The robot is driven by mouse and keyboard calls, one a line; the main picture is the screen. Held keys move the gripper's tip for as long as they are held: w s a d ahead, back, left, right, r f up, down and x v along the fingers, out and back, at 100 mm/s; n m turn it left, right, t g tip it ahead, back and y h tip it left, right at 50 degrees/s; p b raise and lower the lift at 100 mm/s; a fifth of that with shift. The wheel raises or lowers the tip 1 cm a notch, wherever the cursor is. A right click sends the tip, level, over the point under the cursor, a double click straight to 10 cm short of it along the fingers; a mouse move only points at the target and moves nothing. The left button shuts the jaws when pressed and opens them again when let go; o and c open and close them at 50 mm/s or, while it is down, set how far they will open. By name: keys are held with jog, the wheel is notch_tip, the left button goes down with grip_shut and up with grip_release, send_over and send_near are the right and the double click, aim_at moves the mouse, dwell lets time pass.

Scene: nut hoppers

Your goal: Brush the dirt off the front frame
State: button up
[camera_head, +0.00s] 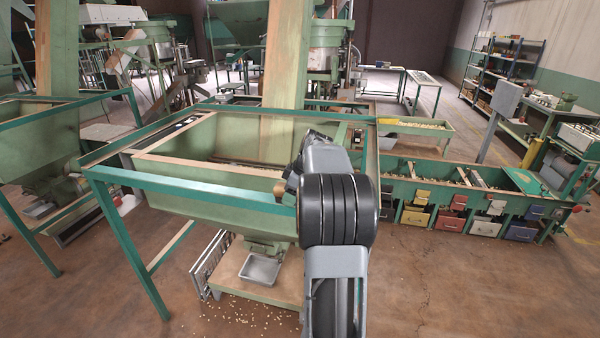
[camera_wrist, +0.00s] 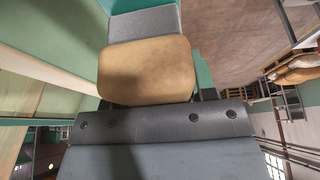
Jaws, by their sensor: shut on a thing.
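The front frame (camera_head: 185,187) is a teal bar along the near side of a pale green hopper (camera_head: 225,218). My gripper (camera_head: 287,182) is at the right part of this bar, largely hidden behind my arm. A small tan piece (camera_head: 279,190) shows at its tip, close to the bar; I cannot tell whether it touches. In the wrist view, a tan rounded block (camera_wrist: 147,70), apparently the brush, sits in front of my gripper (camera_wrist: 150,108), which is shut on it. A grey part and teal metal show beyond the block. I cannot make out dirt on the frame.
A metal tray (camera_head: 260,269) sits under the hopper outlet on a low platform. Spilled nuts (camera_head: 240,315) lie on the floor. A long green bench with coloured drawers (camera_head: 450,222) stands at right. A wooden chute (camera_head: 287,60) rises from the hopper. Floor at lower right is clear.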

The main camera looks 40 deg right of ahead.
notch_tip(320, 180, up, 2)
jog(key=shift+s+r+p, duration=0.1)
jog(key=shift+r+p, duration=0.15)
jog(key=shift+p, duration=0.35)
jog(key=shift+r, duration=0.35)
jog(key=shift+d+r+p, duration=0.2)
jog(key=shift+r+p, duration=0.85)
jog(key=shift+r, duration=0.1)
jog(key=shift+a+r+p, duration=0.1)
jog(key=shift+r+p, duration=0.85)
jog(key=shift+r, duration=0.45)
jog(key=shift+f, duration=0.15)
